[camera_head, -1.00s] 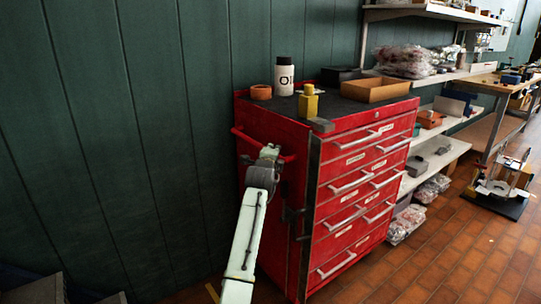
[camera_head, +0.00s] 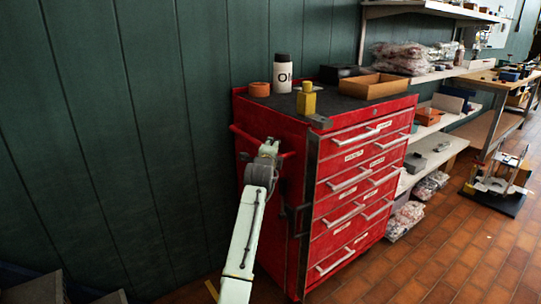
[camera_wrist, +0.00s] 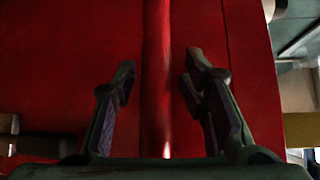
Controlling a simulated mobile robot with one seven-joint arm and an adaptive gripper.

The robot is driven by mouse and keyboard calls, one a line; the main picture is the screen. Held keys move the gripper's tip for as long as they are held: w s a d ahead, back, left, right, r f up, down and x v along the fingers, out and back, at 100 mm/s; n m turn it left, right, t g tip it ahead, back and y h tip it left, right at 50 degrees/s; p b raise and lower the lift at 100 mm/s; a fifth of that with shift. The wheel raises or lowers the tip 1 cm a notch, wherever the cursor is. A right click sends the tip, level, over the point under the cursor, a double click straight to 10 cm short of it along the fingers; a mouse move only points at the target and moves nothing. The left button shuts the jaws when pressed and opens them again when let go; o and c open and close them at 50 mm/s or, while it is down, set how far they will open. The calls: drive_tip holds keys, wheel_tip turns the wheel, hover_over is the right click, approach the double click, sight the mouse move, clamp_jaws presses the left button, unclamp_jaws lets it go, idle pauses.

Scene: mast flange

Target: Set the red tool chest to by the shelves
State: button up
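The red tool chest (camera_head: 275,215) stands against the green wall, its drawer fronts with pale handles facing right. A red push handle (camera_head: 240,132) runs along its left end. My gripper (camera_head: 270,150) is at this handle. In the wrist view, the red handle bar (camera_wrist: 157,125) passes between the two fingers of my gripper (camera_wrist: 160,75). The fingers are apart, with a gap to the bar on each side, so the gripper is open around it. The chest's red side panel (camera_wrist: 75,60) fills the background there. The head view mostly hides the fingertips.
On the chest top are an orange roll (camera_head: 259,89), a white bottle (camera_head: 283,75), a yellow object (camera_head: 306,99) and a cardboard tray (camera_head: 374,87). Shelves (camera_head: 440,150) stand beyond the chest. A black-based device (camera_head: 497,185) sits on the floor at right. The tiled floor (camera_head: 420,265) in front is clear.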

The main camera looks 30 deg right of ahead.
drive_tip(key=v, duration=1.1)
drive_tip(key=shift+s, duration=0.3)
drive_tip(key=shift+a, duration=0.1)
